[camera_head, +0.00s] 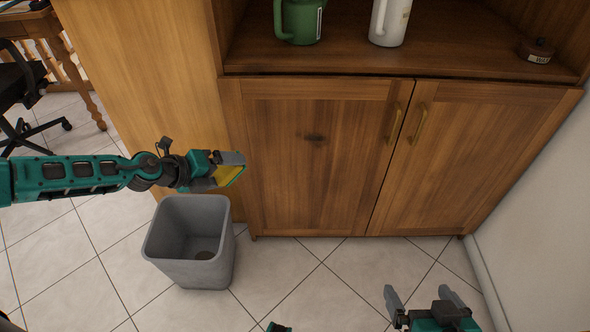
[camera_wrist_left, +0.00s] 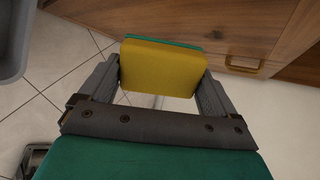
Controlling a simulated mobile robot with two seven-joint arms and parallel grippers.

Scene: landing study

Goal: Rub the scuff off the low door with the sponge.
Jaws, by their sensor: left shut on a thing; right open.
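My left gripper (camera_head: 232,166) is shut on a yellow sponge with a green side (camera_head: 228,175), in front of the left edge of the low door. In the left wrist view the sponge (camera_wrist_left: 162,69) sits between both fingers of the left gripper (camera_wrist_left: 158,85). The low door (camera_head: 315,165) is brown wood and closed, with a brass handle at its upper right. A dark scuff (camera_head: 314,137) shows on its upper middle, to the right of the sponge and apart from it. My right gripper (camera_head: 425,298) is open and empty, low in front of the cabinet.
A grey bin (camera_head: 190,245) stands on the tiled floor below my left gripper. A second closed door (camera_head: 460,160) is to the right. A green mug (camera_head: 300,20), a white mug (camera_head: 390,20) and a small brown container (camera_head: 537,50) stand on the shelf above.

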